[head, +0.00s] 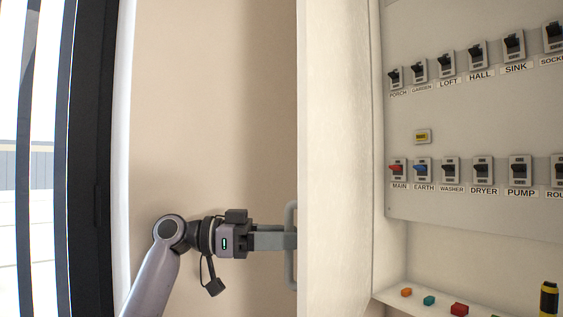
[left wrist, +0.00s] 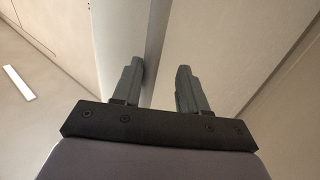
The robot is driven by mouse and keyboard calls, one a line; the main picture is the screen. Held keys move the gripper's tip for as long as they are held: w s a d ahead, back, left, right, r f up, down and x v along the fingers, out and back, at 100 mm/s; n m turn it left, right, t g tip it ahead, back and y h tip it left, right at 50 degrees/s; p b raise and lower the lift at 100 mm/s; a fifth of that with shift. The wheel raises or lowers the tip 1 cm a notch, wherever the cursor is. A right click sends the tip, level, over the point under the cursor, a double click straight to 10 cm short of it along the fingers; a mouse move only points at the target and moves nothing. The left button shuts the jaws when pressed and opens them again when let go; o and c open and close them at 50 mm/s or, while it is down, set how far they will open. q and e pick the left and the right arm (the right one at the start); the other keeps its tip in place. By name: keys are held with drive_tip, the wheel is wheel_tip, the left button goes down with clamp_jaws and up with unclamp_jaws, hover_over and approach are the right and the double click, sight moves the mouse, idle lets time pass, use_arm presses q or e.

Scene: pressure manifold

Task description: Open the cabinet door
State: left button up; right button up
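The cabinet door (head: 338,150) is pale and stands swung open in the head view, with the cabinet's switch panel (head: 475,120) exposed to its right. A grey-green bar handle (head: 290,250) is on the door's left side. My left gripper (head: 285,239) reaches in from the left, with its fingers at the handle. In the left wrist view the two fingers (left wrist: 158,90) are apart, with a pale surface and a greyish strip beyond them. I cannot tell whether they touch the handle. My right gripper is not in view.
The panel holds rows of labelled switches, including a red one (head: 398,169) and a blue one (head: 422,169). A ledge (head: 420,302) below carries small coloured blocks and a yellow-black cylinder (head: 548,299). A beige wall (head: 215,110) and dark frame (head: 90,150) lie left.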

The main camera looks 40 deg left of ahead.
use_arm(q)
wheel_tip(320, 180, up, 20)
drive_tip(key=p, duration=0.3)
drive_tip(key=shift+f, duration=0.1)
idle(0.3)
idle(0.5)
